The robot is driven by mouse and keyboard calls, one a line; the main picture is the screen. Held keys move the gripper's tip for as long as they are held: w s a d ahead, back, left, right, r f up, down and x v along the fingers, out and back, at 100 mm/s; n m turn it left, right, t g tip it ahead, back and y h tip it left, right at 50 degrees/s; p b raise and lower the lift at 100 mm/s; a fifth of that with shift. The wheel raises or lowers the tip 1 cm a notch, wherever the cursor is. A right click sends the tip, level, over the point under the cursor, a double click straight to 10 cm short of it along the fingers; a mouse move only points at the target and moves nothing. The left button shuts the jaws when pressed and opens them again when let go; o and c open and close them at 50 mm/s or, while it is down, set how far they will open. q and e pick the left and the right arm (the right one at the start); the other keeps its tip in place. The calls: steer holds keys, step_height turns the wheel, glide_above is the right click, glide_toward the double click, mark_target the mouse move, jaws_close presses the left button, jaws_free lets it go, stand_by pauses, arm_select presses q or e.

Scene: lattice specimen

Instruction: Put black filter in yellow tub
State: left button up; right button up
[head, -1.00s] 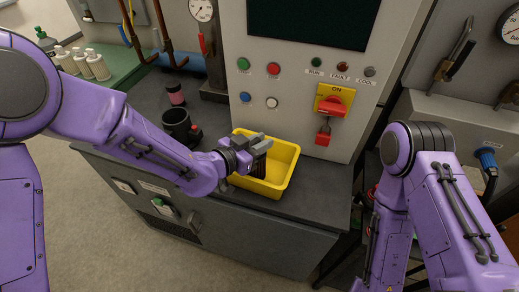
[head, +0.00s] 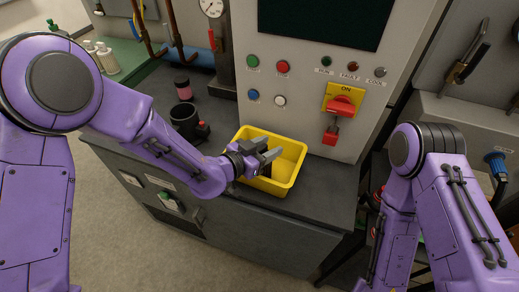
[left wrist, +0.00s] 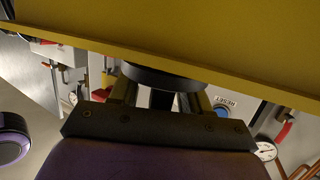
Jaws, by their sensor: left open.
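The yellow tub (head: 290,178) stands on the dark bench top below the control panel. My left gripper (head: 268,152) is over the tub's left part, with its jaws open. In the left wrist view a round black piece (left wrist: 165,77), which looks like the black filter, shows at the open fingertips (left wrist: 162,98). The tub's yellow wall (left wrist: 90,42) crosses that view and hides part of the piece. I cannot tell whether it touches the tub floor. My right arm shows at the right, but its gripper is out of view.
A black cup-like part (head: 184,120) with a red-tipped side fitting and a small pink-banded jar (head: 183,88) stand left of the tub. The control panel with a red switch (head: 341,107) rises close behind. The bench right of the tub (head: 328,190) is clear.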

arm_select(q)
steer(key=b+v, duration=0.3)
steer(key=v, duration=0.9)
steer(key=s+a+f+n+g+y, duration=0.1)
steer(key=a+f+n+y, duration=0.25)
steer(key=f, duration=0.35)
steer(key=s+a+f+n+y, duration=0.2)
steer(key=a+f+n, duration=0.2)
steer(key=f, duration=0.3)
steer(key=s+a+f+n+g+y, duration=0.3)
steer(key=s+a+f+n+y, duration=0.1)
steer(key=s+a+f, duration=0.3)
steer(key=s+a+f+n+g+y, duration=0.3)
steer(key=s+a+f, duration=0.5)
steer(key=s, duration=0.4)
steer(key=shift+s+f+n+y, duration=0.2)
steer(key=shift+f+n+y, duration=0.5)
steer(key=shift+f, duration=0.2)
